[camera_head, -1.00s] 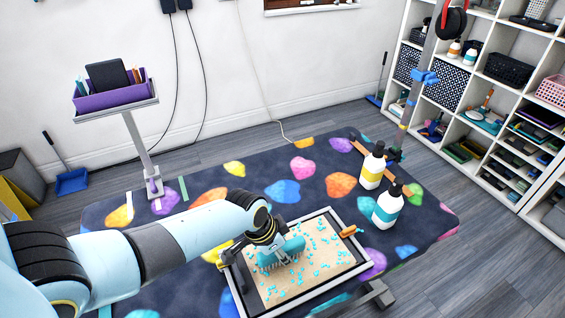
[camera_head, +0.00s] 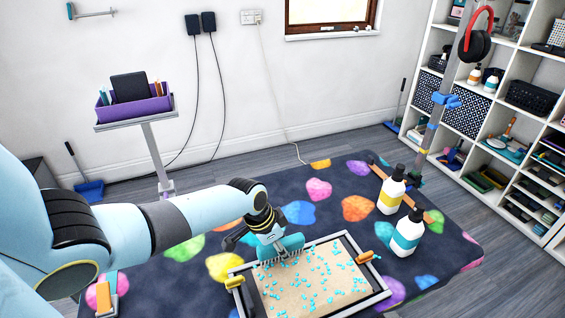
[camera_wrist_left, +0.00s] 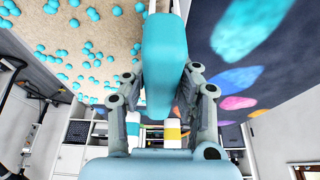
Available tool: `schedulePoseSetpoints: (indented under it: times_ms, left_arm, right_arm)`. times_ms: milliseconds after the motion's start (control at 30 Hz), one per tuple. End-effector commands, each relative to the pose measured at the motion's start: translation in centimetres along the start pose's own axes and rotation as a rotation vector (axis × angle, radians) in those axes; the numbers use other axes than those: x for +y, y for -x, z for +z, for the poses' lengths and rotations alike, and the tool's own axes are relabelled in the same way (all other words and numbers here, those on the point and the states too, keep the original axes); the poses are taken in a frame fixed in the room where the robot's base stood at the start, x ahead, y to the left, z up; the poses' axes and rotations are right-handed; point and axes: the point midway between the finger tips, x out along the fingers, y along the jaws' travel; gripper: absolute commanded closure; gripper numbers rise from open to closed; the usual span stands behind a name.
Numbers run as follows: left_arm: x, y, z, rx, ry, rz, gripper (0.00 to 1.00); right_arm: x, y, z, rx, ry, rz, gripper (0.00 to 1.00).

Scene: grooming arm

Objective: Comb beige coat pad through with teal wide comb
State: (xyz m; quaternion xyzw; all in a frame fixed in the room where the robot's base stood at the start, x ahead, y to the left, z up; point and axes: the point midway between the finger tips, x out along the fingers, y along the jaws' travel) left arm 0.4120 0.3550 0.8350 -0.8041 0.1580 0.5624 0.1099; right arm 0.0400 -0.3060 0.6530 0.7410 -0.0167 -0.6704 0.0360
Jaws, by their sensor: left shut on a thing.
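The beige coat pad (camera_head: 309,291) lies in a framed tray (camera_head: 259,305) on the patterned table and is dotted with small teal bits. My left gripper (camera_head: 270,238) is shut on the teal wide comb (camera_head: 291,243), teeth down, at the far left edge of the pad. In the left wrist view the comb (camera_wrist_left: 163,55) stands between the fingers (camera_wrist_left: 160,108), with the pad (camera_wrist_left: 50,25) to its left. Whether the teeth touch the pad is unclear. My right gripper is not in view.
Two pump bottles, one with a yellow label (camera_head: 390,196) and one with a teal label (camera_head: 406,240), stand right of the tray. A purple bin (camera_head: 138,106) stands on a side stand at back left.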

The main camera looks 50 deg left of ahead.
Motion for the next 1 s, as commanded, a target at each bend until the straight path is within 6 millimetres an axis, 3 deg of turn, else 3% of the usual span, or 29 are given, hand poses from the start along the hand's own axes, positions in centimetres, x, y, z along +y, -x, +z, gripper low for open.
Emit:
schedulePoseSetpoints:
  times_ms: [300, 500, 733, 1000]
  left_arm:
    - [0.0, 3.4, -1.1, -0.001, 0.000, 0.000, 1.00]
    - [0.0, 5.6, -2.0, 0.000, -0.001, -0.001, 1.00]
    - [0.0, 7.3, -2.6, -0.001, 0.000, 0.000, 1.00]
    - [0.1, 7.5, -2.7, -0.001, 0.000, 0.000, 1.00]
  right_arm:
    - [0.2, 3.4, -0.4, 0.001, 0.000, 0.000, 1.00]
    - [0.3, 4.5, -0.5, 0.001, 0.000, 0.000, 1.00]
    - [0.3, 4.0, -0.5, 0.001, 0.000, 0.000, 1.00]
    - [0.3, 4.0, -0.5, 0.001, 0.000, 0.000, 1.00]
